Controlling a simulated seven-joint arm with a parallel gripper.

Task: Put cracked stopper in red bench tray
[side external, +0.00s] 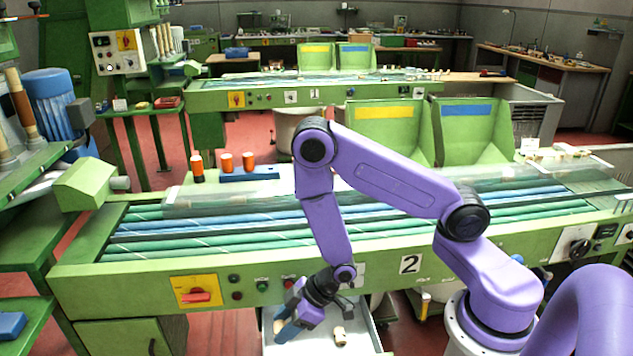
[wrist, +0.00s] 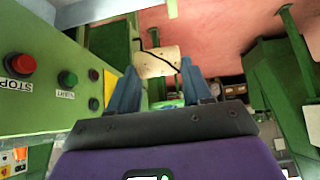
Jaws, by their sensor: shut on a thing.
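The cracked stopper (wrist: 157,62) is a pale cork with a dark jagged line across it, clear in the wrist view. My gripper (wrist: 158,78) is shut on it, with one blue finger at each side. In the side view my gripper (side external: 284,328) points down over the white drawer (side external: 368,338) at the bench front. The stopper is small and partly hidden by the fingers there. A second pale stopper (side external: 340,336) is in the drawer, right of my gripper. A small red tray-like thing (side external: 168,102) lies on a green table at the back left; I cannot tell its contents.
The green bench (side external: 120,285) with blue and green belts stands behind my gripper. Its front carries a red switch on a yellow plate (side external: 195,292) and several buttons. A blue rack (side external: 248,174) with orange-topped items stands beyond the belts. A blue tray (side external: 11,325) is at far left.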

